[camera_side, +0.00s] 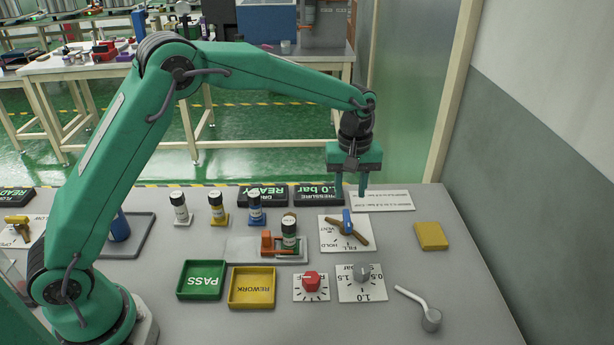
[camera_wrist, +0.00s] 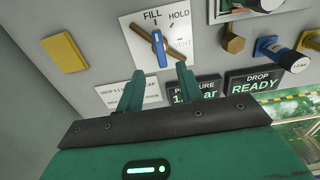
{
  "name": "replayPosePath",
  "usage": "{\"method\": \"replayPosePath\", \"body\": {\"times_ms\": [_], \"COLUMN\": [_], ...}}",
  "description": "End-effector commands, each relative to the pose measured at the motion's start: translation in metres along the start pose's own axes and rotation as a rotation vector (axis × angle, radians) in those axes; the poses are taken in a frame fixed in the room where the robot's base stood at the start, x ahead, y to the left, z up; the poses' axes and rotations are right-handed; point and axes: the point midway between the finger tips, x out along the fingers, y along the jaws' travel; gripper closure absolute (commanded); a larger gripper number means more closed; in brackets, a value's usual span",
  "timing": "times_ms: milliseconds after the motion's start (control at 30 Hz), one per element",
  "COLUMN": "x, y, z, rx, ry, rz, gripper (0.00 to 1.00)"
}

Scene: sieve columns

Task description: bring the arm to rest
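My gripper (camera_side: 350,188) hangs above the back of the table, pointing down, with nothing between its fingers. In the wrist view its two green fingers (camera_wrist: 159,88) stand apart with a clear gap. The valve plate with its blue and brown handle (camera_side: 347,227) lies in front of the gripper, and the handle also shows beyond the fingertips in the wrist view (camera_wrist: 159,50). The fingers appear clear of the handle and the table.
Three small capped bottles stand at the back, one being the blue-banded bottle (camera_side: 254,207). Another bottle (camera_side: 289,232) stands at an orange clamp (camera_side: 267,243). Green PASS tray (camera_side: 201,293), yellow REWORK tray (camera_side: 252,304), red knob (camera_side: 311,281), grey knob (camera_side: 362,273), yellow block (camera_side: 431,236) and lever (camera_side: 431,319) lie around.

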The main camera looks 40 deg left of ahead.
Motion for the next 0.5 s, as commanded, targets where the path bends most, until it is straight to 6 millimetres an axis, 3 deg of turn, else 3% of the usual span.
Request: {"method": "replayPosePath", "body": {"times_ms": [267, 500], "x": [-0.002, -0.023], "y": [-0.001, -0.015], "z": [0.000, 0.001], "rx": [0.003, 0.042], "ry": [0.001, 0.016], "rz": [0.002, 0.025], "gripper": [0.64, 0.64]}}
